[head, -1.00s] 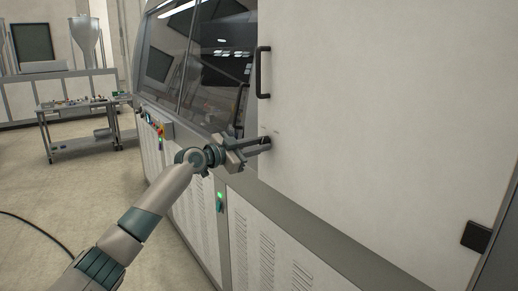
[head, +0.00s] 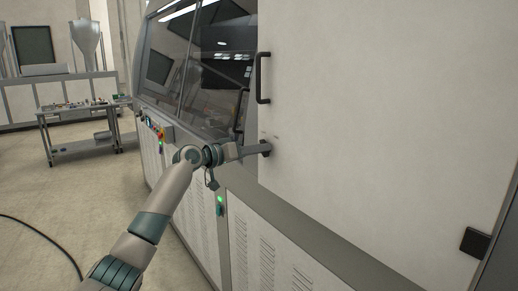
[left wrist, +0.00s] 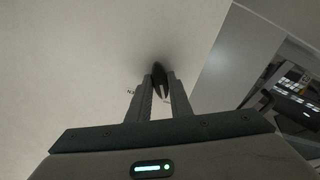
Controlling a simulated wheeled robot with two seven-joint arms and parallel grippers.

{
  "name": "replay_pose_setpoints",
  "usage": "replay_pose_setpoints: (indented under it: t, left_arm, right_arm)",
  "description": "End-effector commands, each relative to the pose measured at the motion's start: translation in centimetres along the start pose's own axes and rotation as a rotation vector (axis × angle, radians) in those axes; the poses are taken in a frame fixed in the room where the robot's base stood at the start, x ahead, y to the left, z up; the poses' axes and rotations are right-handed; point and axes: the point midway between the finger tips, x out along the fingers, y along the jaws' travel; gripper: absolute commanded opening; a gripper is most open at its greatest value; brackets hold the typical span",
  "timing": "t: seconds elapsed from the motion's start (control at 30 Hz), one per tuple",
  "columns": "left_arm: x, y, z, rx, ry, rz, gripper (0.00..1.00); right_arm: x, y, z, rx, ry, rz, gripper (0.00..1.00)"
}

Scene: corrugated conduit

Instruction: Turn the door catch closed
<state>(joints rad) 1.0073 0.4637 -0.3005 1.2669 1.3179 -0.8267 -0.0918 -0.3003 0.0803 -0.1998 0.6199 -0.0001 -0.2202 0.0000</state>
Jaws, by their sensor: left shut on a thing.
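The door catch (left wrist: 159,76) is a small dark knob on the pale door (head: 380,110). It shows between my fingertips in the left wrist view, and as a dark spot at the door's left edge in the head view (head: 266,148). My left gripper (head: 262,149) is shut on the catch; its two grey fingers in the left wrist view (left wrist: 160,82) stand on either side of it. Small markings on the door are partly hidden by the fingers. My right gripper is not in view.
A black door handle (head: 262,78) stands above the catch. A glazed machine window (head: 205,65) lies left of the door, with vented lower panels (head: 265,245) below. A cart (head: 80,125) with small parts stands at the left; the floor between is mostly clear, with a black cable (head: 45,238).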

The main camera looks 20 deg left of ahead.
Motion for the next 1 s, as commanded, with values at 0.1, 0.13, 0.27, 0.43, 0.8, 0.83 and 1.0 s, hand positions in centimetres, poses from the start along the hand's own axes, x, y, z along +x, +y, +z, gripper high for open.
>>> replay_pose_setpoints:
  t: [0.1,0.13,0.27,0.43,0.8,0.83,1.0]
  left_arm:
    - [-0.03,0.02,-0.27,-0.090,-0.001,0.006,0.00]
    - [-0.04,0.01,-0.25,-0.110,-0.003,0.007,0.00]
    - [-0.06,-0.03,-0.25,-0.183,-0.007,0.012,0.00]
    - [-0.06,-0.07,-0.24,-0.240,-0.010,0.015,0.00]
    - [-0.06,-0.09,-0.21,-0.265,-0.011,0.017,0.00]
    - [-0.05,-0.09,-0.21,-0.264,-0.011,0.017,0.00]
    - [-0.06,-0.09,-0.22,-0.264,-0.011,0.017,0.33]
  right_arm:
    - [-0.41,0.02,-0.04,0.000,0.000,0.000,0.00]
    - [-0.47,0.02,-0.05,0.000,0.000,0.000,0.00]
    - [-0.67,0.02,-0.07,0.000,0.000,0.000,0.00]
    - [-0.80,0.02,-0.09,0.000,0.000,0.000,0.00]
    - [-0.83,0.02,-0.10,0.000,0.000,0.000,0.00]
    - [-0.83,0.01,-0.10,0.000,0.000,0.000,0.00]
    - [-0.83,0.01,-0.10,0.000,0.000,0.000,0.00]
